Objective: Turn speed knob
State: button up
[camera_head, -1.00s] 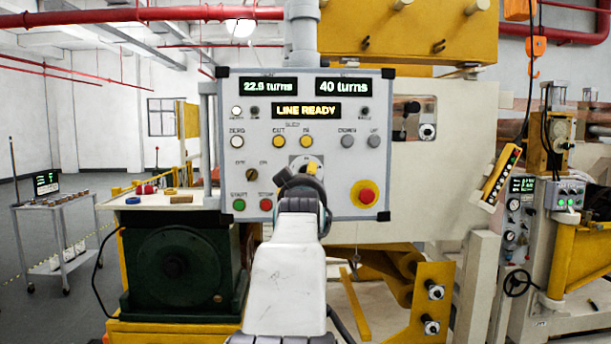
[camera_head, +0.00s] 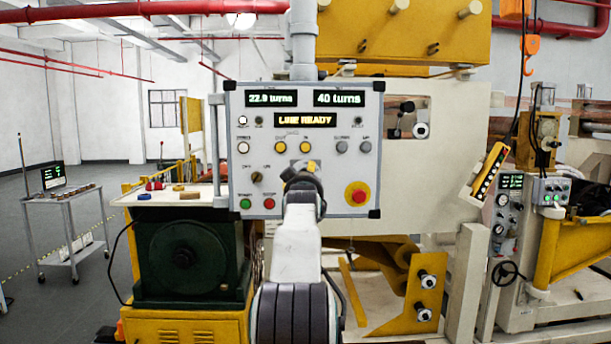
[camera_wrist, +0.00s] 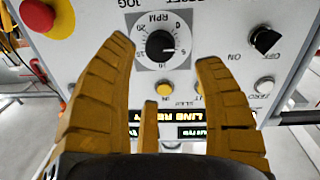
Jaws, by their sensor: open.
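The speed knob (camera_wrist: 160,44) is a round black knob on a square grey dial plate marked RPM, seen in the wrist view. A white mark on it points to the right side of the picture. In the head view my gripper (camera_head: 303,176) covers most of the knob in front of the light-coloured control panel (camera_head: 335,185). The panel's lit display (camera_head: 305,120) reads LINE READY.
A red emergency-stop button (camera_head: 357,196) on a yellow base sits to the right, and also shows in the wrist view (camera_wrist: 37,15). A black selector switch (camera_wrist: 264,40) and yellow buttons (camera_wrist: 209,87) are close to the dial. A dark green machine (camera_head: 185,255) stands lower left.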

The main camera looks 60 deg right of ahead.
jog(key=p+x, duration=0.6)
jog(key=p, duration=0.1)
jog(key=shift+d, duration=0.25)
jog(key=shift+w, duration=0.1)
jog(key=shift+r, duration=0.1)
jog(key=c, duration=1.2)
